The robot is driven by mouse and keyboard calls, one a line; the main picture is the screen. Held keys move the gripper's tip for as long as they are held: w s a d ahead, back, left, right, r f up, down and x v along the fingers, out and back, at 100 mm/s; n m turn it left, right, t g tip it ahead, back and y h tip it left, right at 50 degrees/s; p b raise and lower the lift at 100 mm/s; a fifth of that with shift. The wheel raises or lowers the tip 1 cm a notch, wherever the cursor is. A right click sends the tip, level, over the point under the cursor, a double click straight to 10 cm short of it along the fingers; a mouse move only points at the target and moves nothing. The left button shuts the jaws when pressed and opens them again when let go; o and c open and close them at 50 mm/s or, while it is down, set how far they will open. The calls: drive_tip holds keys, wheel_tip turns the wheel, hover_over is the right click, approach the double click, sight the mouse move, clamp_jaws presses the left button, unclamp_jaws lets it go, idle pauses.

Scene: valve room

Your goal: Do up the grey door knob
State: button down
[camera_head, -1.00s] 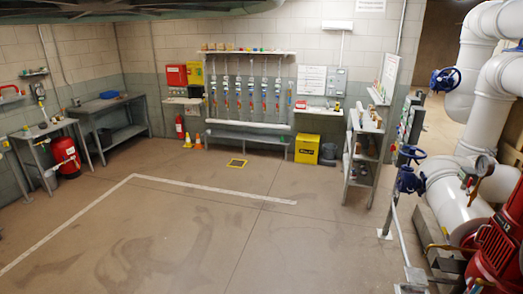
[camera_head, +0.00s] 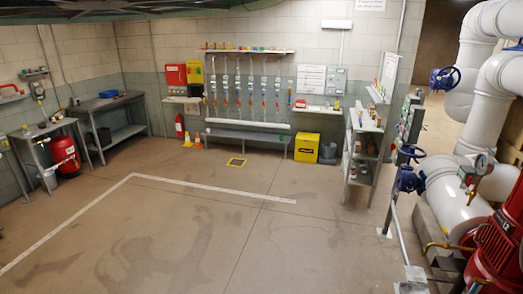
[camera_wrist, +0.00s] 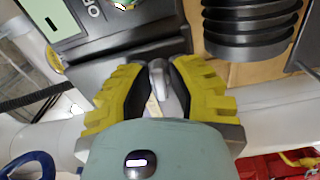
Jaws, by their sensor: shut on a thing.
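A small grey knob (camera_wrist: 158,72) shows in the wrist view, upper middle, between the fingers of my gripper (camera_wrist: 160,90). The gripper's two yellow ribbed fingers with dark inner pads are shut on this knob, one on each side. The knob's lower part and its mounting are partly hidden by the fingers and the wrist housing. I cannot make out which door it belongs to. Neither the knob nor my gripper can be made out in the head view.
In the wrist view, a black panel (camera_wrist: 120,45) with partly visible lettering lies by the fingers, and a black ribbed cylinder (camera_wrist: 250,28) stands at upper right. The head view shows white pipes (camera_head: 450,190), a blue handwheel (camera_head: 409,181), a shelf rack (camera_head: 365,150) and open floor (camera_head: 210,225).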

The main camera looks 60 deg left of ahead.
drive_tip(key=shift+w+f+b, duration=0.1)
drive_tip(key=shift+f+b, duration=0.05)
drive_tip(key=shift+b, duration=0.35)
drive_tip(key=shift+a+f+m+b, duration=0.15)
drive_tip(key=shift+m+b, duration=0.25)
drive_tip(key=shift+b, duration=0.55)
drive_tip(key=m+b, duration=0.1)
drive_tip(key=b, duration=0.1)
drive_tip(key=m+b, duration=0.2)
drive_tip(key=b, duration=0.1)
drive_tip(key=m+b, duration=0.1)
drive_tip(key=b, duration=0.2)
drive_tip(key=shift+f, duration=0.25)
drive_tip(key=m+b, duration=0.4)
drive_tip(key=b, duration=0.3)
drive_tip(key=shift+f+b, duration=0.1)
drive_tip(key=shift+b, duration=0.2)
drive_tip(key=m+b, duration=0.4)
drive_tip(key=b, duration=0.5)
drive_tip(key=shift+b, duration=0.35)
drive_tip(key=m+b, duration=0.2)
drive_tip(key=b, duration=0.1)
drive_tip(key=m+b, duration=0.1)
drive_tip(key=b, duration=0.2)
drive_tip(key=shift+r+m, duration=0.3)
drive_tip(key=shift+m, duration=0.1)
drive_tip(key=shift+d, duration=0.2)
